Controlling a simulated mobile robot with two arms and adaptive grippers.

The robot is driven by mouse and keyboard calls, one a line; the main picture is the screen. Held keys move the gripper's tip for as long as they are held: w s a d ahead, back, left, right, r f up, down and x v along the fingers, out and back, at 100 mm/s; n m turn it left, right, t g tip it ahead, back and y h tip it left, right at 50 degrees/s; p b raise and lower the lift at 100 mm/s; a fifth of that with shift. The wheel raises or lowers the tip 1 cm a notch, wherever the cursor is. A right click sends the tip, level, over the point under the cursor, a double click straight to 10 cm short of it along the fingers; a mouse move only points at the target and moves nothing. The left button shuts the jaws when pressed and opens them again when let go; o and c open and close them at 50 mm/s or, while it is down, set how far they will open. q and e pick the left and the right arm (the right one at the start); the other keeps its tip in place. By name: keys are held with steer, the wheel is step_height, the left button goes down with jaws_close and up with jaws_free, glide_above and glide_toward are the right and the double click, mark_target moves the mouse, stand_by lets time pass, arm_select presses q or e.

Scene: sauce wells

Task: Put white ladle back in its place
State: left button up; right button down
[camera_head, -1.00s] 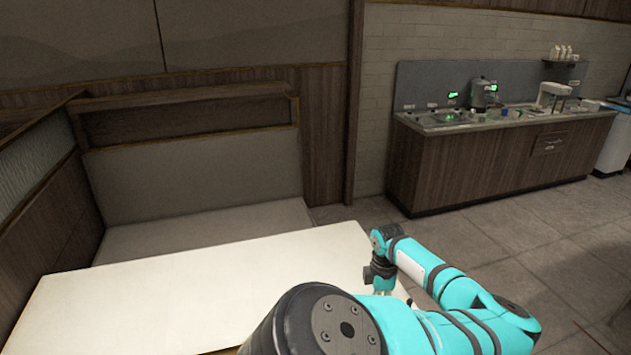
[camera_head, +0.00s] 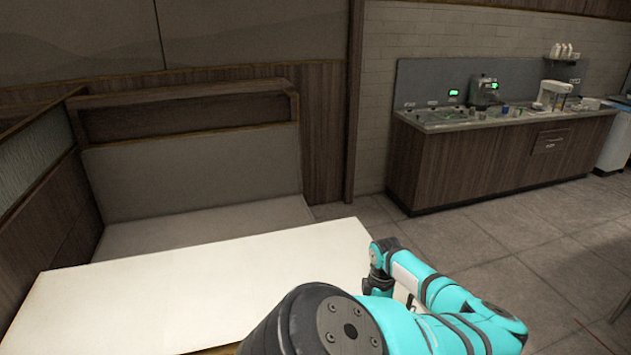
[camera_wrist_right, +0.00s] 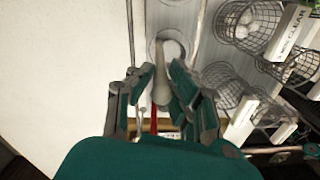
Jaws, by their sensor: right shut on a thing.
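In the right wrist view my right gripper (camera_wrist_right: 161,84) is shut on a pale, long thing that looks like the white ladle (camera_wrist_right: 160,70). The ladle's upper end lies over a round well (camera_wrist_right: 181,46) in a light grey surface; I cannot tell whether it is inside the well or above it. A thin red strip (camera_wrist_right: 153,121) shows below the fingers. In the head view my right arm reaches over the right end of the white table, and its fingertips are hidden. My left gripper is in neither view.
A white table top (camera_head: 190,290) is largely bare. A counter (camera_head: 500,160) with appliances stands far back right.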

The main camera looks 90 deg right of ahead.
steer(key=shift+f+p, duration=0.3)
stand_by(0.4)
steer(key=shift+c, duration=2)
jaws_free()
steer(key=shift+r+p, duration=0.9)
steer(key=shift+p, duration=0.4)
steer(key=shift+r, duration=4.6)
